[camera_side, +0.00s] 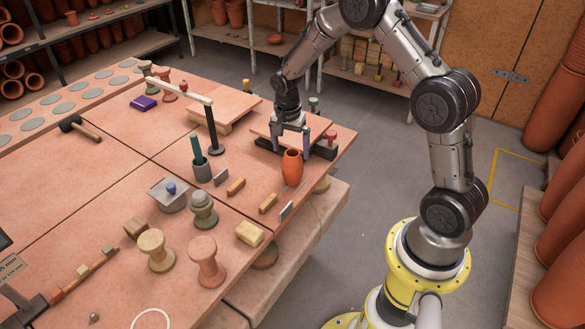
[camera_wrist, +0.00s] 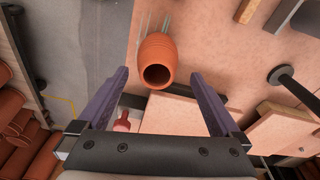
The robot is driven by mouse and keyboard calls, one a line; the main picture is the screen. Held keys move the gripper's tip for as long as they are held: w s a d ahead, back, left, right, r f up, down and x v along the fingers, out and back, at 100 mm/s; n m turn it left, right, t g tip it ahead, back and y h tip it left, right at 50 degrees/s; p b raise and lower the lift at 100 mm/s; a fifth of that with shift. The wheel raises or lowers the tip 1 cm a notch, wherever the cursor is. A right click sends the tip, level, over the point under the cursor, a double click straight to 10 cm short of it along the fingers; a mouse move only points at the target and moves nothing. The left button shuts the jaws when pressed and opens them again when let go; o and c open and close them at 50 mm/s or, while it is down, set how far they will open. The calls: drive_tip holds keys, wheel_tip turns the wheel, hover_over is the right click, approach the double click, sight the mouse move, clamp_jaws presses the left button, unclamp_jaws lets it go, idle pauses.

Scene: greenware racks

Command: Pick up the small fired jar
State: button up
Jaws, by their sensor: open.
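The small fired jar (camera_side: 292,168) is orange-red and stands upright near the right edge of the table. In the wrist view the jar (camera_wrist: 158,55) shows with its dark mouth toward me, beyond the fingertips and roughly centred between them. My gripper (camera_side: 291,148) points down just behind the jar in the side view, and the jar partly overlaps the space below it. My gripper's purple-grey fingers (camera_wrist: 160,76) are spread wide in the wrist view, with nothing between their pads. I cannot tell the exact gap between fingertips and jar.
A dark bar (camera_side: 268,144) and a board (camera_side: 262,128) lie by my gripper. A red-topped piece (camera_side: 330,136) stands to its right. A grey cup with a green tool (camera_side: 201,170) and a dark post with a pale arm (camera_side: 211,130) stand left. Small blocks (camera_side: 268,203) lie in front.

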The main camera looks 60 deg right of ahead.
sight(293, 161)
drive_tip(key=shift+s+d+f, duration=0.1)
drive_tip(key=shift+d+f, duration=0.1)
drive_tip(key=shift+f, duration=1.3)
drive_tip(key=shift+d+f, duration=0.2)
drive_tip(key=shift+f, duration=1.25)
drive_tip(key=shift+c, duration=0.2)
drive_tip(key=shift+r, duration=0.1)
drive_tip(key=c, duration=1.4)
